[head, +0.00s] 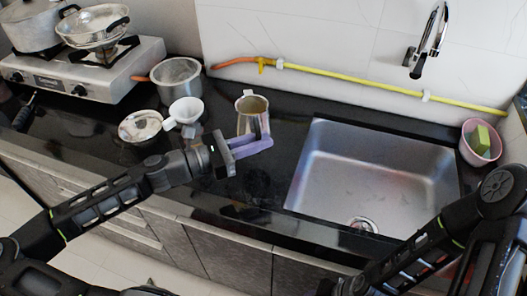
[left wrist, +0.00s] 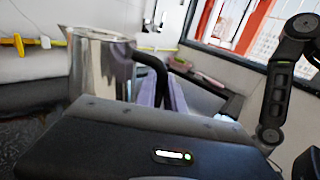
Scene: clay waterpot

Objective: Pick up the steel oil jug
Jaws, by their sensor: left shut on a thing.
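The steel oil jug (head: 252,107) is upright over the dark counter, left of the sink. In the left wrist view the jug (left wrist: 98,68) shows its shiny body and spout, with a black handle (left wrist: 152,66) toward the fingers. My left gripper (head: 262,146) reaches it from the left and front, its purple fingers shut on the jug's handle. In the left wrist view the gripper (left wrist: 162,92) is at the handle. The fingers hide the jug's lower part, so I cannot tell whether its base touches the counter.
A white cup (head: 185,111), a metal bowl (head: 140,126) and a steel pot (head: 177,80) stand left of the jug. A stove (head: 85,75) with pots is farther left. The empty sink (head: 375,170) lies right; a pink basket (head: 481,143) is beyond it.

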